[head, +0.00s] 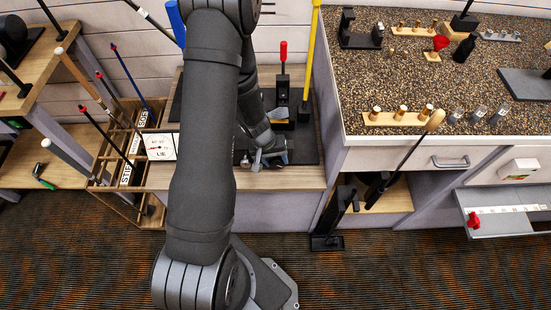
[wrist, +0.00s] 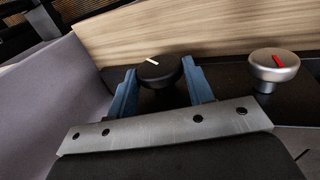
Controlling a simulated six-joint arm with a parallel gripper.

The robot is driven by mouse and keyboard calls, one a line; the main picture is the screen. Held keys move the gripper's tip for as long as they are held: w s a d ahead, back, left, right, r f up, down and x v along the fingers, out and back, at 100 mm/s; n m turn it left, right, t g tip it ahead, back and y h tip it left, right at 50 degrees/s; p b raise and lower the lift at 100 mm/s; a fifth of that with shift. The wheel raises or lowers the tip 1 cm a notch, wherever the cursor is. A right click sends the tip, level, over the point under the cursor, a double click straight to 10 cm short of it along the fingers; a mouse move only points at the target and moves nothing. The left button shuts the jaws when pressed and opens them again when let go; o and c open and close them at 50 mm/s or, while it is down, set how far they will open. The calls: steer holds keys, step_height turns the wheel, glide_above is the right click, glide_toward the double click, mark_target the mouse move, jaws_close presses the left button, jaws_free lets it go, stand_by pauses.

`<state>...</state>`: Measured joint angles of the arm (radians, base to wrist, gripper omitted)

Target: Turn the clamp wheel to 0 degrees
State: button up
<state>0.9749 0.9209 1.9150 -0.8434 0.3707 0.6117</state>
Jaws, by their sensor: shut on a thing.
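A black round wheel (wrist: 160,72) with a short white mark on its top stands between the blue fingers of my gripper (wrist: 160,82) in the wrist view. The fingers are shut on it from both sides. The white mark slants slightly down to the right in that view. A silver knob (wrist: 273,66) with a red mark stands to the right, apart from the fingers. I cannot tell from a label which is the clamp wheel. In the head view my gripper (head: 272,158) is low at the bench's front, hiding the black wheel; the silver knob (head: 245,162) is left of it.
A black clamp stand with a red handle (head: 283,52) rises behind my gripper. A yellow shaft (head: 312,45) stands to its right. A white dial card (head: 160,147) and a club rack (head: 125,165) are at left. A pebbled counter (head: 440,85) is at right.

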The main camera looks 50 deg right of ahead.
steer(key=shift+s+a, duration=0.1)
steer(key=o, duration=1)
steer(key=shift+r, duration=0.1)
steer(key=v, duration=1.7)
steer(key=shift+r, duration=0.1)
steer(key=shift+c, duration=0.2)
